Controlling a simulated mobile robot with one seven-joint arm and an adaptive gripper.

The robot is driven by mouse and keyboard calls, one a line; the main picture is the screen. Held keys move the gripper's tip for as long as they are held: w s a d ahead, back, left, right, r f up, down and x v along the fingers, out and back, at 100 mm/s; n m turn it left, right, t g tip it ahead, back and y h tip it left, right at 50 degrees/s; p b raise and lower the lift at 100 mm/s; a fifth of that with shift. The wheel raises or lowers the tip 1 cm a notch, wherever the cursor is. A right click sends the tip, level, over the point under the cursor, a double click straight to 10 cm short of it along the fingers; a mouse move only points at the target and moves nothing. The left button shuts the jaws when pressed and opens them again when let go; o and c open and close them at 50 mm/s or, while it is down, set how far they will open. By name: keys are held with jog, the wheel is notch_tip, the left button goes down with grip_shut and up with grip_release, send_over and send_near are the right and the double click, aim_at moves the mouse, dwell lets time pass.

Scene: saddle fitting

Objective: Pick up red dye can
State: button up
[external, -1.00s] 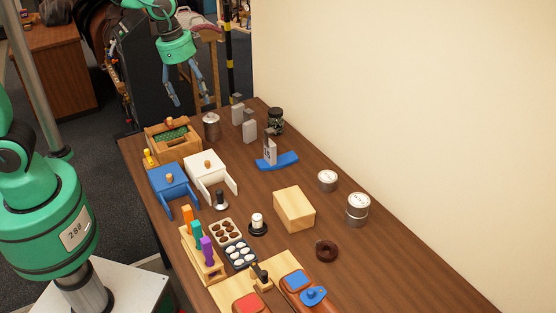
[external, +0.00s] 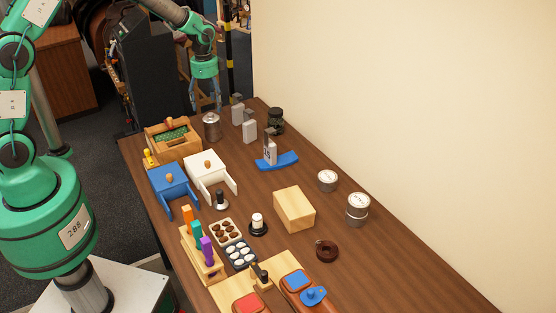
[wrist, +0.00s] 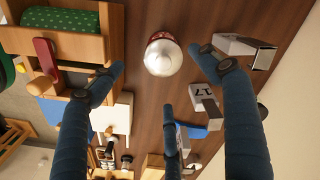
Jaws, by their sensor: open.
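A silver can with a domed, knobbed lid stands upright at the far end of the table; I take it for the red dye can (external: 211,128). In the wrist view the can (wrist: 163,58) shows from above, with a patch of red on its side. My gripper (external: 207,103) is open and empty, pointing down just above and behind the can. In the wrist view the fingers of my gripper (wrist: 156,60) are spread, with the can between the left and right ones. I see no contact.
A wooden box with a green inside (external: 172,138) stands left of the can. Grey numbered blocks (external: 249,131) and a dark jar (external: 276,120) stand to its right. White (external: 208,172) and blue (external: 170,182) boxes are nearer. Bare table lies just right of the can.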

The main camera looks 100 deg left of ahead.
aim_at(205, 114)
jog(key=shift+s+a+f, duration=0.1)
jog(key=shift+f, duration=0.05)
jog(key=shift+f+b, duration=0.45)
jog(key=shift+f, duration=3.8)
jog(key=shift+f, duration=0.15)
jog(key=shift+a+f+b, duration=0.15)
jog(key=shift+f+b, duration=0.1)
jog(key=shift+f, duration=1)
jog(key=shift+a+f+b, duration=0.1)
jog(key=shift+f+b, duration=0.1)
jog(key=shift+f, duration=1.05)
